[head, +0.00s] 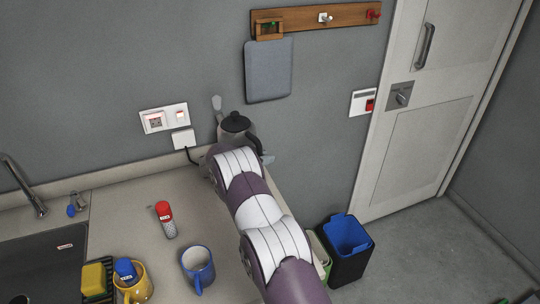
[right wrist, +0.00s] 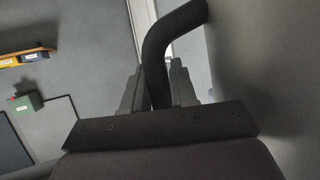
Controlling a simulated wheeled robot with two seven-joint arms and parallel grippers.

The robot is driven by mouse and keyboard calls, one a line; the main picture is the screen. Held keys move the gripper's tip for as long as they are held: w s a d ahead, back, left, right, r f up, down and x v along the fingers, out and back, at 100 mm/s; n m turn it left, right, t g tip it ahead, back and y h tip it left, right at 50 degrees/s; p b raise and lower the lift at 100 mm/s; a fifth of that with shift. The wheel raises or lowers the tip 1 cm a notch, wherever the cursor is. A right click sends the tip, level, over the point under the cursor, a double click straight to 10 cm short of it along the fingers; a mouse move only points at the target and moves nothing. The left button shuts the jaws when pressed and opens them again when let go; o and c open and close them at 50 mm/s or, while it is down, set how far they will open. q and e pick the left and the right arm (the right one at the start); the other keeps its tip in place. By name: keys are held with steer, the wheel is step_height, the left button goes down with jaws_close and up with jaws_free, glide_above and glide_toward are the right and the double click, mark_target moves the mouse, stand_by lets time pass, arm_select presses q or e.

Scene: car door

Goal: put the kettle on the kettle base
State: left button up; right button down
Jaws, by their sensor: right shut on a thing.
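The kettle (head: 238,128) is grey with a black lid and dark handle, at the back corner of the counter beside the wall. My right arm reaches over the counter to it and hides its lower part. In the right wrist view, my right gripper (right wrist: 157,88) is shut on the kettle's black curved handle (right wrist: 172,32), one finger on each side. The kettle's grey body (right wrist: 270,60) fills the right of that view. The kettle base is not clearly visible; I cannot tell whether the kettle touches it. My left gripper is out of view.
A plug with a cord (head: 183,139) is on the wall. A bin with a blue liner (head: 348,235) stands beyond the counter's right edge.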

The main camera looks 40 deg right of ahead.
step_height(320, 180, down, 4)
steer(key=shift+r+p, duration=0.1)
steer(key=shift+p, duration=0.4)
steer(key=c, duration=0.9)
jaws_free()
steer(key=shift+a, duration=0.25)
steer(key=b+v, duration=0.2)
steer(key=v, duration=0.9)
steer(key=shift+a+r, duration=0.15)
steer(key=shift+a, duration=0.15)
